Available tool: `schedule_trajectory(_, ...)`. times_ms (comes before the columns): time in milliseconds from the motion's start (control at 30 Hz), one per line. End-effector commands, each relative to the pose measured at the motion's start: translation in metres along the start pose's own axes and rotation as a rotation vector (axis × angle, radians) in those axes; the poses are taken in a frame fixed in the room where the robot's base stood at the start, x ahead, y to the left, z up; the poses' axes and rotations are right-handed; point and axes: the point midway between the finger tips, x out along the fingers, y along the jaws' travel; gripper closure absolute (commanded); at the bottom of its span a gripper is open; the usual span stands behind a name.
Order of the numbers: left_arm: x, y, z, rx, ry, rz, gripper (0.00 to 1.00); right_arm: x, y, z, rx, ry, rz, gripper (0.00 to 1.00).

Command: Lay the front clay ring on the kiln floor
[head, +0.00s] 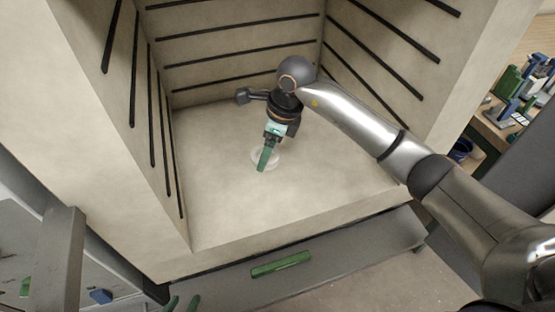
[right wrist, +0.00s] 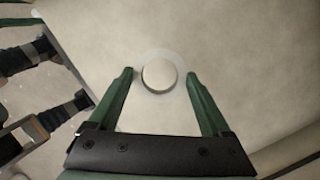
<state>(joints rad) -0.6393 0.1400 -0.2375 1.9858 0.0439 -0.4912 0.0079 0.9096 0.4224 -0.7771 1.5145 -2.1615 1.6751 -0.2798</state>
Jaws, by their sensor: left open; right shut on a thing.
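The clay ring (head: 277,156) is pale, nearly the colour of the kiln floor (head: 330,190). My right gripper (head: 262,168) reaches into the kiln from the right and is shut on the ring. In the right wrist view the ring (right wrist: 160,54) sits flat-on between the two green fingertips (right wrist: 160,75), its round hole showing. The ring is at or very near the floor; I cannot tell whether it touches.
Kiln walls (head: 235,50) with dark slots surround the floor on three sides. A grey ledge (head: 350,252) with a green bar (head: 281,264) lies before the kiln's front edge. A cluttered bench (head: 500,120) stands at right. The floor around the ring is bare.

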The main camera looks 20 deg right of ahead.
Motion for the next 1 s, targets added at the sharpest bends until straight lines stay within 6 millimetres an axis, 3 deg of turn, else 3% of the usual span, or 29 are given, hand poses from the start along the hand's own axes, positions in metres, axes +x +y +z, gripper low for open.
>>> schedule_trajectory(200, 0.001, -0.001, 0.003, 0.0, -0.006, -0.001, 0.5, 0.022, -0.019, -0.018, 0.002, -0.002, 0.0, 0.73)
schedule_trajectory(433, 0.002, 0.0, 0.005, 0.0, -0.012, 0.0, 0.5, 0.034, -0.028, -0.029, 0.003, 0.0, 0.0, 0.73)
schedule_trajectory(600, 0.001, 0.0, 0.004, 0.0, -0.012, 0.0, 0.5, 0.059, -0.027, -0.034, 0.001, -0.002, 0.001, 0.73)
schedule_trajectory(967, 0.003, 0.0, 0.006, 0.0, -0.01, 0.002, 0.5, 0.064, -0.028, -0.036, -0.001, -0.002, -0.002, 0.73)
schedule_trajectory(1000, 0.003, 0.001, 0.006, 0.0, -0.01, 0.002, 0.5, 0.065, -0.028, -0.036, -0.001, -0.001, -0.002, 0.17)
